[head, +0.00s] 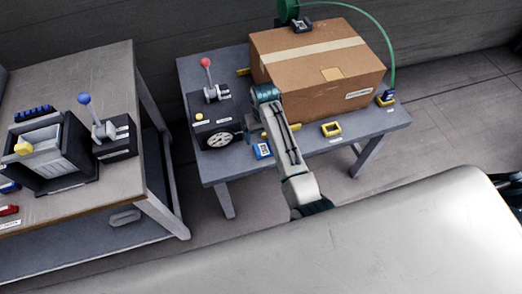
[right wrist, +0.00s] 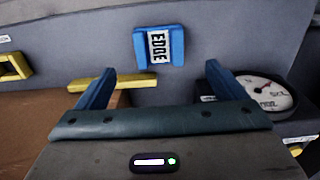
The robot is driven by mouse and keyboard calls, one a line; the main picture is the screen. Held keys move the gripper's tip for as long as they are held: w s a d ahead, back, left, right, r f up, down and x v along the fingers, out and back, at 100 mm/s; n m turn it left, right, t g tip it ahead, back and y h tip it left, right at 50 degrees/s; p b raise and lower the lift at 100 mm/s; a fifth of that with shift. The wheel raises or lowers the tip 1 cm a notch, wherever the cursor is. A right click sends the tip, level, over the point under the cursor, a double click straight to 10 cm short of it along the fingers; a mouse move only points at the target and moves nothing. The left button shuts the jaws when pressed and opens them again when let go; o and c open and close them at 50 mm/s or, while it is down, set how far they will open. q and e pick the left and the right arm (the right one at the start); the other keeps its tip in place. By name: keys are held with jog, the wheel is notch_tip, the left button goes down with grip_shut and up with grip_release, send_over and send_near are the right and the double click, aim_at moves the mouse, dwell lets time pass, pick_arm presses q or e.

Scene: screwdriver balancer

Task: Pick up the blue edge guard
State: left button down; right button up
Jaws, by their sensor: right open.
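The blue edge guard (head: 262,150) lies near the front edge of the small grey table, with a white label. In the right wrist view the edge guard (right wrist: 158,46) shows its "EDGE" label, beyond the fingertips and roughly centred between them. My right gripper (right wrist: 160,72) is open and empty, its two blue fingers spread apart. In the head view the right arm reaches over the table and my right gripper (head: 257,128) is close to the edge guard, partly hidden by its wrist. My left gripper is not in view.
A large cardboard box (head: 320,70) fills the table's back. A round gauge (head: 221,140) and a red-knobbed lever (head: 206,63) stand left of the gripper. A yellow frame (head: 331,129) lies to the right. A bench (head: 105,75) with a blue-knobbed lever (head: 84,99) stands left.

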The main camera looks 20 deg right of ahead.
aim_at(263, 148)
notch_tip(263, 148, down, 4)
jog(key=shift+w+r, duration=0.1)
jog(key=shift+r, duration=0.15)
jog(key=shift+w+f+p, duration=0.2)
jog(key=shift+f+p, duration=0.1)
jog(key=shift+f, duration=2.05)
jog(key=c, duration=1.2)
jog(key=shift+r, duration=0.1)
